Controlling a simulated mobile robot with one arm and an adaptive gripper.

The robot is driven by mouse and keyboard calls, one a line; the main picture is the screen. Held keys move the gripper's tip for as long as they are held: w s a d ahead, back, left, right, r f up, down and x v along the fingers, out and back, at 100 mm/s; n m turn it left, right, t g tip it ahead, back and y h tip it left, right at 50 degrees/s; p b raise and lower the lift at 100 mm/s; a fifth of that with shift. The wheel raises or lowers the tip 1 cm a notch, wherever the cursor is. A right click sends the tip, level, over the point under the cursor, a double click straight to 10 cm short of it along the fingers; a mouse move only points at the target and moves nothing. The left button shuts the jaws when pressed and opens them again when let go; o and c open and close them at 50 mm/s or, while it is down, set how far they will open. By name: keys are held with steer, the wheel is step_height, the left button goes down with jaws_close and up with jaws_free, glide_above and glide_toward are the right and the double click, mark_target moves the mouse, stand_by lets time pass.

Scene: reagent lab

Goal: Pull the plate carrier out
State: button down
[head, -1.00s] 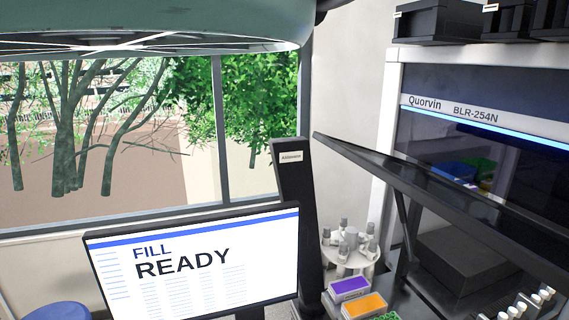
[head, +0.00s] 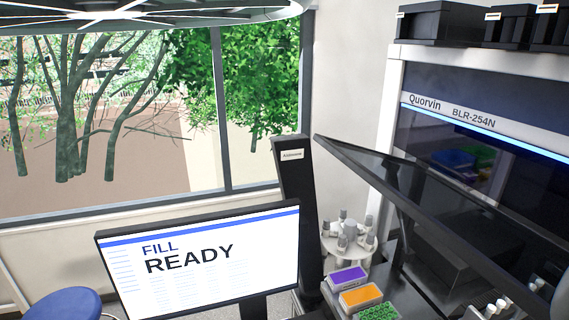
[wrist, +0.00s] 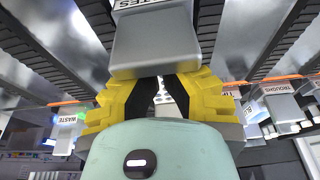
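In the wrist view, a grey block-shaped handle (wrist: 155,45) with a partly cut-off label ending in "TES" fills the top middle. It looks larger and nearer the camera than the other labelled handles. My gripper (wrist: 159,80), with yellow fingers and black inner faces, reaches to its lower edge. The fingers converge there, and the handle hides their tips, so I cannot see whether they clamp it. A narrow gap shows between the black inner faces. The rest of the plate carrier cannot be made out. My gripper is not in the head view.
In the wrist view, handles marked "WASTE" (wrist: 66,133) and "TROUGHS" (wrist: 254,106) stand to the left and right. The head view shows a monitor (head: 200,262) reading "FILL READY", a slanted dark panel (head: 430,200), purple (head: 348,275) and orange (head: 361,294) racks, and a blue stool (head: 60,302).

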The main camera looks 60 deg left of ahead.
steer(key=s, duration=0.2)
steer(key=s+a, duration=0.1)
steer(key=s, duration=0.2)
steer(key=s+a, duration=0.1)
steer(key=s, duration=0.2)
steer(key=shift+a+f+p, duration=0.1)
steer(key=shift+a+p, duration=0.05)
steer(key=shift+p, duration=0.25)
steer(key=shift+w+d+b, duration=0.2)
steer(key=shift+w+b, duration=0.1)
steer(key=shift+w, duration=0.4)
steer(key=shift+r+p, duration=1.5)
steer(key=shift+r, duration=1.05)
